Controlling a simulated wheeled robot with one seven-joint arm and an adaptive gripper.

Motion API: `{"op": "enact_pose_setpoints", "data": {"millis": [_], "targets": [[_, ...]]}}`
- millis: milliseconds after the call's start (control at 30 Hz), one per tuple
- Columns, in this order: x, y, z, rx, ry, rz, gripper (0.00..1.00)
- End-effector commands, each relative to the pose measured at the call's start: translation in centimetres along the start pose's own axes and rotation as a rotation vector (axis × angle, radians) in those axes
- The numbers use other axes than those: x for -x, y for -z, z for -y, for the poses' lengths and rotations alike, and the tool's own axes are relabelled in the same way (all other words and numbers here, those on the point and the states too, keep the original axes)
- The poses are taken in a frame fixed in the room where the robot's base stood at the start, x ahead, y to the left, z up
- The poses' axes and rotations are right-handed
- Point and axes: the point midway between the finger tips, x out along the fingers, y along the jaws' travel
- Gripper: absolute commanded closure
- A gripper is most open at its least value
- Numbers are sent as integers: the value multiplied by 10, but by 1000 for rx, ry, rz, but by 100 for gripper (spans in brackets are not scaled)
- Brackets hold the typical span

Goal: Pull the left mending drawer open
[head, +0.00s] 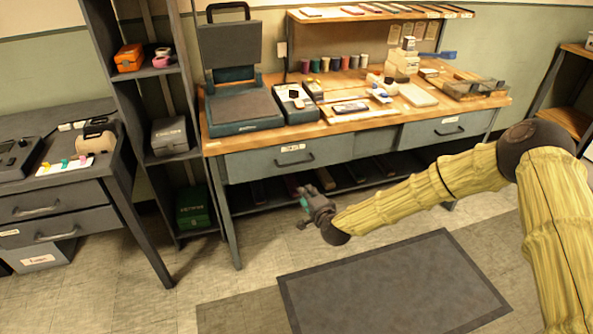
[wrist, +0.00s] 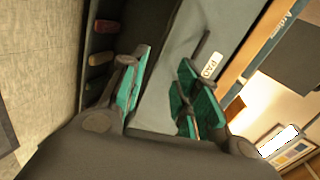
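The left mending drawer (head: 270,162) is the grey drawer at the left of the wooden-topped bench. It looks shut, with a white label and a dark bar handle (head: 294,163). In the wrist view the drawer front (wrist: 175,50) lies ahead, with the handle (wrist: 201,46) beside the label (wrist: 210,66). My gripper (head: 304,209) is in front of the bench, below the handle in the head view. In the wrist view my gripper (wrist: 165,65) has its teal fingers apart with nothing between them. The handle lies beyond the right finger, and I see no contact.
A second grey drawer (head: 447,130) is at the bench's right. The bench top (head: 335,127) holds a press, thread spools and boxes. A low shelf with rolls sits under the bench. A dark shelf unit (head: 149,160) and a desk stand left. A floor mat (head: 390,285) lies in front.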

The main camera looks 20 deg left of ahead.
Motion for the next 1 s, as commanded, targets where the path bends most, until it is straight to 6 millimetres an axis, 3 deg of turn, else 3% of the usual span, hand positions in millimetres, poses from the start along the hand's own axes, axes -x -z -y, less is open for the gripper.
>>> {"op": "enact_pose_setpoints", "data": {"millis": [100,233,367,1000], "targets": [[-24,11,37,-68,81,-30,69],[-34,16,56,-99,116,-40,69],[-44,17,60,-102,120,-42,69],[-128,20,67,-100,116,-40,69]]}}
